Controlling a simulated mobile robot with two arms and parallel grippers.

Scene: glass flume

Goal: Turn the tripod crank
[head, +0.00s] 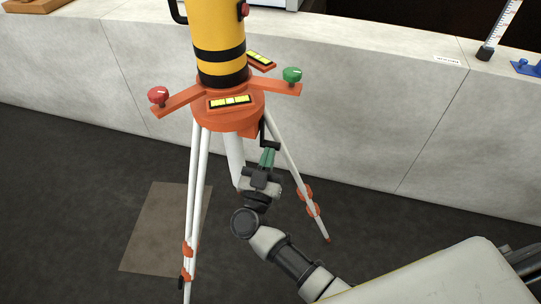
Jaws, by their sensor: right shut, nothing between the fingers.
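An orange-topped tripod (238,118) with white legs stands in the middle of the head view. It carries a yellow and black cylindrical instrument (216,30). A small black crank (264,133) hangs under the right side of the tripod head. My right gripper (267,153) is just below the head, with its greenish fingertips pointing up at the crank's lower end. The fingers are shut with nothing between them. I cannot tell whether they touch the crank. My left gripper is not in view.
A red knob (158,96) and a green knob (292,75) sit on the head's arms. A pale concrete wall (370,120) runs behind the tripod. A brown mat (160,230) lies on the dark floor at left. The tripod legs flank my right gripper.

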